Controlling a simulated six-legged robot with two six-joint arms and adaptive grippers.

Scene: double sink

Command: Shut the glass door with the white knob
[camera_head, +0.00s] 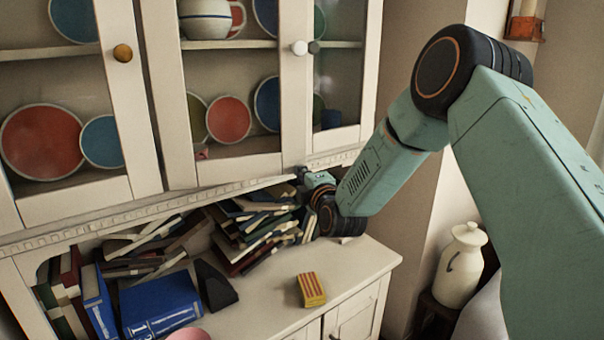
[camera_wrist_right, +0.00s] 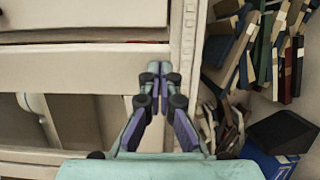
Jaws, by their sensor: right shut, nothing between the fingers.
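The glass door with the white knob (camera_head: 299,48) is the middle door of the cream cabinet, its frame showing at the right stile (camera_head: 294,110). It looks nearly flush with the cabinet front; I cannot tell whether a small gap is left. My right gripper (camera_head: 302,172) is at the door's lower right corner, shut and empty. In the right wrist view the closed fingertips (camera_wrist_right: 153,72) are in front of a cream lower door rail (camera_wrist_right: 100,67), beside the moulding; whether they touch is unclear. My left gripper is not in view.
Books (camera_head: 250,225) lie heaped in the open shelf below the doors. A striped yellow-red box (camera_head: 311,290) stands on the counter (camera_head: 365,268). A cream jug (camera_head: 461,265) stands right of the cabinet.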

